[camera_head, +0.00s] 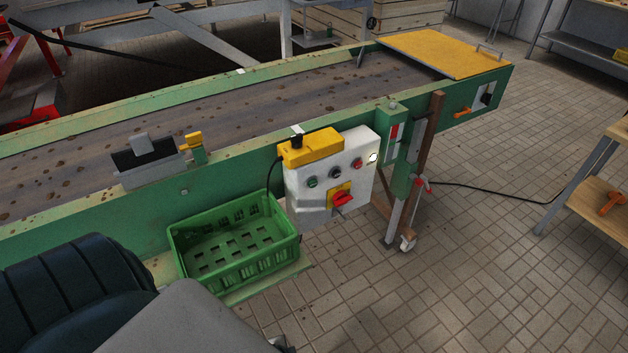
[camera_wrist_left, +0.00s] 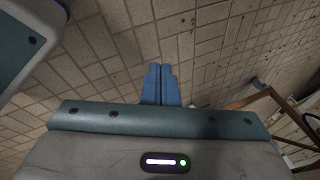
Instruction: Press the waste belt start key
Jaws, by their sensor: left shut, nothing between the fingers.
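A white control box (camera_head: 325,207) hangs on the near side of the green conveyor (camera_head: 225,165). Its face carries a green button (camera_head: 312,183), a dark button (camera_head: 336,173), a red button (camera_head: 357,164), a pale lamp or key (camera_head: 372,157) and a red rotary switch (camera_head: 343,198) on yellow. Labels are too small to read, so I cannot tell which is the waste belt start key. My left gripper (camera_wrist_left: 160,70) shows in the wrist view, its blue fingers shut and empty above the tiled floor. My right gripper is not in view.
A green crate (camera_head: 178,240) stands on a shelf below the conveyor, left of the control box. A yellow box (camera_head: 311,148) sits on top of the control box. A post with a small red-and-green panel (camera_head: 393,140) stands to its right. Floor in front is clear.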

